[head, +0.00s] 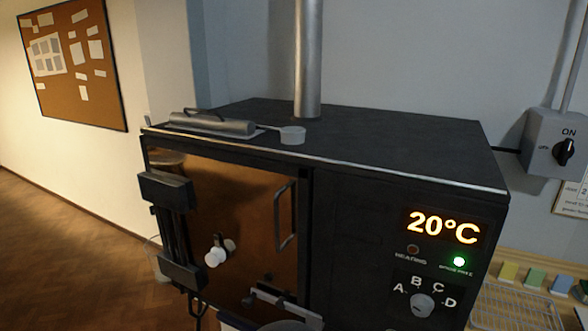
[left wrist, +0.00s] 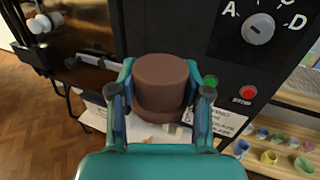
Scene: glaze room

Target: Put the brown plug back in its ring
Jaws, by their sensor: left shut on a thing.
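A brown, round, stepped plug (left wrist: 160,82) stands between the fingers of my left gripper (left wrist: 160,108) in the left wrist view. The gripper is shut on it, with a finger on each side and the plug's flat round face visible. In that view the plug is in front of the kiln's dark lower front. A white cylindrical piece with a pale round part behind it (head: 217,253) sticks out of the kiln door (head: 255,205); it also shows in the left wrist view (left wrist: 40,23). I cannot make out an empty ring. My right gripper is not in view.
The black kiln (head: 400,160) has a door handle (head: 286,215), a lower latch bar (head: 283,300) and a knob (head: 422,305); its display reads 20°C. Small coloured pots (left wrist: 270,156) stand on a shelf at the right.

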